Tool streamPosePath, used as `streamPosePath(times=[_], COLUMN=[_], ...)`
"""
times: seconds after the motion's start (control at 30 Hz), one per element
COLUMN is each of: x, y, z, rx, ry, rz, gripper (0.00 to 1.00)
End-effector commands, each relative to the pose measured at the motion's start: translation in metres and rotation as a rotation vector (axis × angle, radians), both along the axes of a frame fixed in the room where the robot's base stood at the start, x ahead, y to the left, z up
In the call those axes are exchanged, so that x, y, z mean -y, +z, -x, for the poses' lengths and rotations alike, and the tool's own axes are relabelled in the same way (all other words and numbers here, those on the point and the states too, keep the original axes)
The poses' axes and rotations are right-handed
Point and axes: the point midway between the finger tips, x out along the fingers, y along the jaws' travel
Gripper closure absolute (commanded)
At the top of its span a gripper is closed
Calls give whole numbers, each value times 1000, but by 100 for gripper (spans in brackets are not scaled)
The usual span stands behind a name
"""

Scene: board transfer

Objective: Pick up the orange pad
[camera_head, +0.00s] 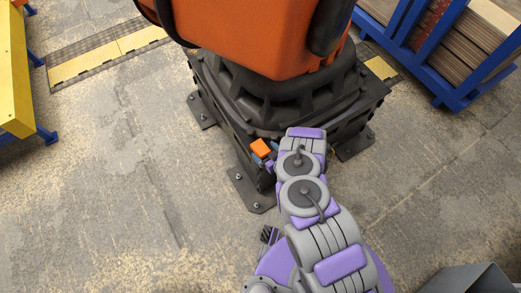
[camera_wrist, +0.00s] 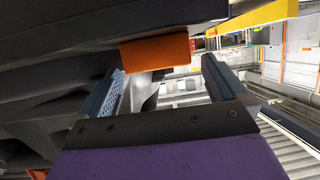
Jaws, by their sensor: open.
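The orange pad (camera_head: 261,147) is a small orange block beside the dark base of the large orange machine. In the wrist view the orange pad (camera_wrist: 156,53) shows at the far end of the gap between my two fingers, nearer the left one. My gripper (camera_head: 266,159) is at the pad in the head view, partly hidden by my arm. In the wrist view my gripper (camera_wrist: 162,72) is open, with nothing clamped between its blue-grey fingers. I cannot tell whether a finger touches the pad.
The black machine base (camera_head: 230,105) with bolted feet stands close beside my gripper, and its dark surface fills the wrist view's left. A blue rack (camera_head: 440,60) stands at the upper right, a yellow frame (camera_head: 14,75) at the left. The floor (camera_head: 110,190) at left is clear.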

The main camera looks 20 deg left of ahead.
Motion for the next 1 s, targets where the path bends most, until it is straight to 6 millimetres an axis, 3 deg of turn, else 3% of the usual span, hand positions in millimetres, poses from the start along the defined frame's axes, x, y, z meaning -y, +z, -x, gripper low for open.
streamPosePath(times=[0.1,0.3,0.57,1.0], x=[-13,-29,-30,-30], y=[-14,-20,-19,-19], z=[-8,-20,-21,-21], rx=[4,3,0,1], ry=[4,1,1,1], rz=[1,-3,-2,-2], gripper=[1,1,1,41])
